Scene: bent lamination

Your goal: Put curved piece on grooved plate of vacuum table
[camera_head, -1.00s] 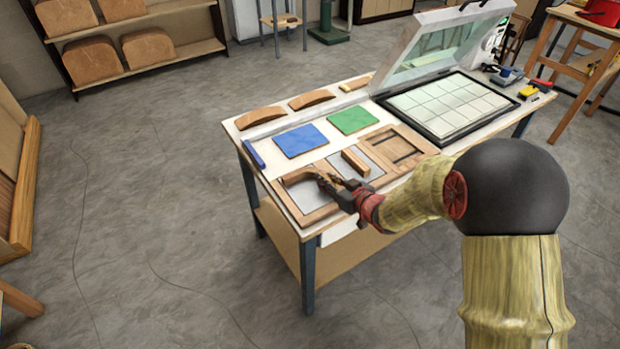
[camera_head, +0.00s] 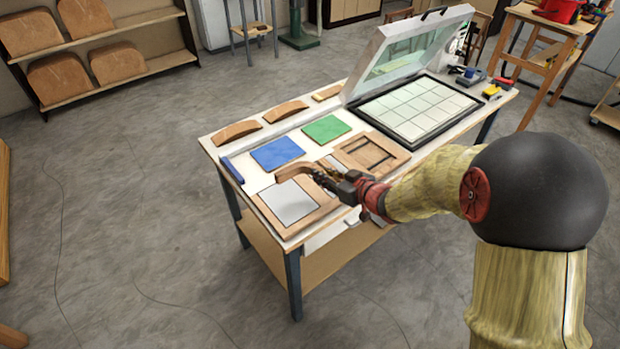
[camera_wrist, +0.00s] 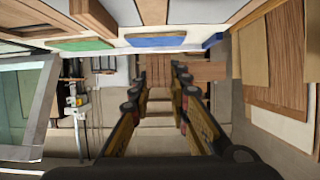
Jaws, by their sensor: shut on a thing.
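The curved piece (camera_head: 295,169) is a brown bent strip of wood. My gripper (camera_head: 326,182) is shut on it near its right end, above the wooden frames at the bench's front. In the wrist view the fingers (camera_wrist: 160,75) reach forward, with brown wood between their tips; I cannot tell whether that is the piece. The vacuum table's pale plate (camera_head: 418,108) is divided by grid lines inside a black frame, to the right of my gripper. Its glass lid (camera_head: 415,55) stands open behind it. The plate is bare.
A blue pad (camera_head: 277,153) and green pad (camera_head: 326,129) lie behind my gripper. Curved wooden pieces (camera_head: 286,111) line the back edge. A wooden frame with a pale panel (camera_head: 289,202) and a slotted one (camera_head: 371,152) lie at the front. Small tools (camera_head: 492,91) are right of the plate.

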